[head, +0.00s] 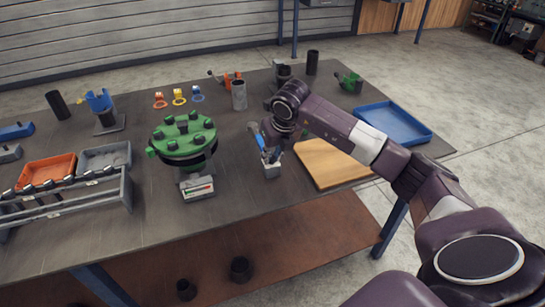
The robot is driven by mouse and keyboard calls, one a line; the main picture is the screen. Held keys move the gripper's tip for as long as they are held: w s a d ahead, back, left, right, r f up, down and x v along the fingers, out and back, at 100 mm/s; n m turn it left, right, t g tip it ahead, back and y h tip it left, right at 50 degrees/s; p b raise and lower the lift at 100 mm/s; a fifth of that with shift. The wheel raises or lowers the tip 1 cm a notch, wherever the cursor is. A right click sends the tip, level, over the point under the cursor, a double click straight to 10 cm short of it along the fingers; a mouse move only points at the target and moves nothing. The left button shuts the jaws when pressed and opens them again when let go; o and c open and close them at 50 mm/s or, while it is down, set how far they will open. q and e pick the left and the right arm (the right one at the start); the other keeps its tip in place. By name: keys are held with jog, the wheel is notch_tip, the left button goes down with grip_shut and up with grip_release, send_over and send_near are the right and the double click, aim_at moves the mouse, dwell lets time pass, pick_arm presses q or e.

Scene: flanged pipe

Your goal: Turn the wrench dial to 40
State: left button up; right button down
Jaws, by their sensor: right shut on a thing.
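My right arm reaches in from the right, and its gripper (270,156) is low over the table, left of the wooden board. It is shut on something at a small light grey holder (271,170). A blue-handled tool (257,138), perhaps the wrench, shows beside the gripper; its dial is hidden or too small to read. The green flange (184,136) with several bolts stands to the left. A small box with a coloured scale (198,188) sits at the front of its stand; I cannot read its value. My left gripper is not in view.
A wooden board (330,162) and a blue tray (393,123) lie to the right. Orange (46,171) and grey bins stand at left. A grey cylinder (239,95), dark cylinders and coloured rings are at the back.

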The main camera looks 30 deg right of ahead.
jog(key=shift+w+a+m+h+b, duration=0.1)
jog(key=shift+m+h+b, duration=0.4)
jog(key=shift+m, duration=0.8)
jog(key=shift+r+m, duration=0.1)
jog(key=shift+m, duration=0.2)
jog(key=c, duration=2.1)
grip_release()
jog(key=v, duration=1.2)
jog(key=shift+a, duration=0.2)
